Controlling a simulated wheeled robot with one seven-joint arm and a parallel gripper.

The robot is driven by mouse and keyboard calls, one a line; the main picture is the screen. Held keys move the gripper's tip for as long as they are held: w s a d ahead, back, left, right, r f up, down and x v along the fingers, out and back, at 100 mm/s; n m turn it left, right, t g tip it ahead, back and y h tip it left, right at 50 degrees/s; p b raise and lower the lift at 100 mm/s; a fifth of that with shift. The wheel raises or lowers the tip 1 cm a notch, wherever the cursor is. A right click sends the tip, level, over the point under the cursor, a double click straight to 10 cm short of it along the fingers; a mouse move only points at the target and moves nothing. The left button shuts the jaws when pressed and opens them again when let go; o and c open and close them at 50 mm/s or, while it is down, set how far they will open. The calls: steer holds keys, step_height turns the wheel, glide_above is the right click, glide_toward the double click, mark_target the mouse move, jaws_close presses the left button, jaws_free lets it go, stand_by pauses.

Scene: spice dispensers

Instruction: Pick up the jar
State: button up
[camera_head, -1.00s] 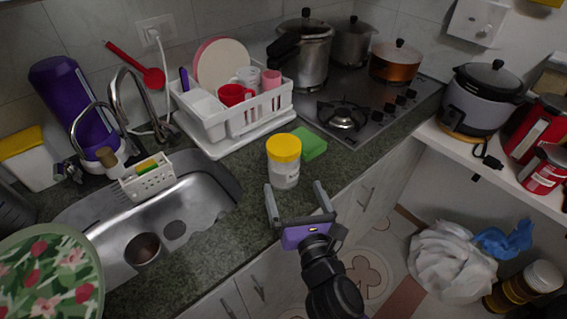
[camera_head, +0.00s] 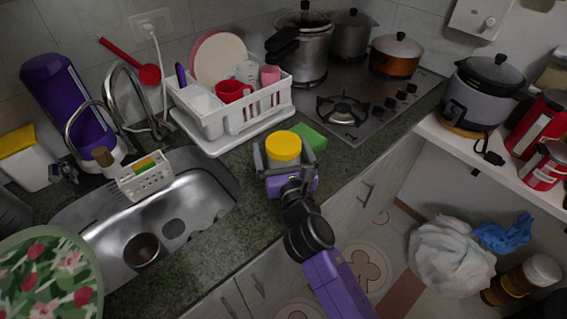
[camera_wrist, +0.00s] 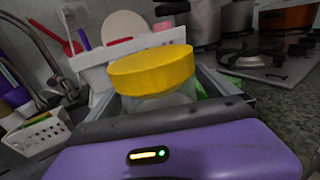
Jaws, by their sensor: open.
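The jar is clear with a yellow lid (camera_head: 284,147) and stands upright on the counter between the sink and the stove. In the wrist view the jar (camera_wrist: 155,75) is close, right in front of the palm, with its lower part hidden by my gripper. My gripper (camera_head: 283,150) is open, with one finger on the left side of the jar and the other on the right. I cannot tell whether either finger touches the jar.
A green sponge (camera_head: 308,137) lies just behind the jar to the right. A white dish rack (camera_head: 235,115) with cups and plates stands behind. The sink (camera_head: 185,205) is to the left, the stove (camera_head: 365,95) to the right. The counter's front edge is close.

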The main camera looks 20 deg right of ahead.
steer(key=shift+c, duration=0.5)
steer(key=c, duration=1.8)
steer(key=shift+r, duration=0.15)
jaws_close()
steer(key=shift+r, duration=0.1)
